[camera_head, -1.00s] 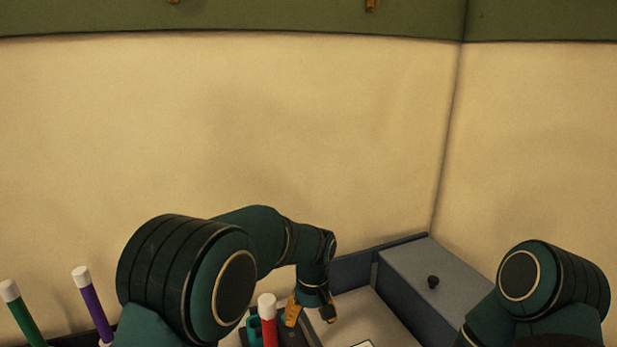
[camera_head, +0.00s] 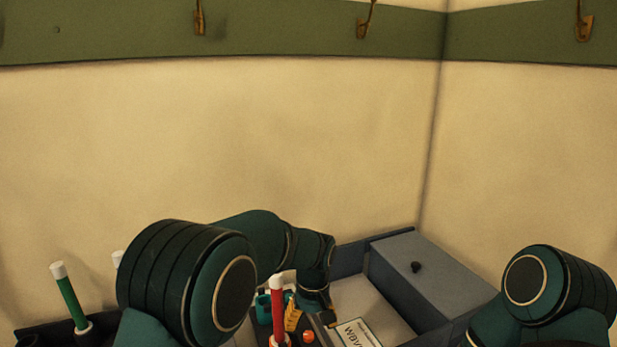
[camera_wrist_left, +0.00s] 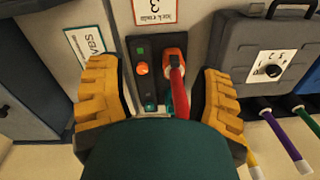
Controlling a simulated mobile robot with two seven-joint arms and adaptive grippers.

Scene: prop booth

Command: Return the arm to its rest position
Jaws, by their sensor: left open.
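My left arm comes in from the left in the head view and bends down to my left gripper (camera_head: 305,318), whose yellow fingers are partly hidden by the red stick and the wrist. In the left wrist view the gripper (camera_wrist_left: 160,98) is open, with its ribbed fingers wide apart. A red stick (camera_head: 277,298) with a white cap stands close to it; the stick (camera_wrist_left: 178,92) rises from a dark panel (camera_wrist_left: 136,60) seen between the fingers. Gaps show between fingers and stick. My right arm shows at the lower right; its gripper is out of view.
A grey box (camera_head: 425,262) with a dark knob stands at the back right. A printed card (camera_head: 358,334) lies in front. A green stick (camera_head: 71,302) stands at left. The panel has an orange button (camera_wrist_left: 142,68). Hooks (camera_head: 362,25) hang on the green rail.

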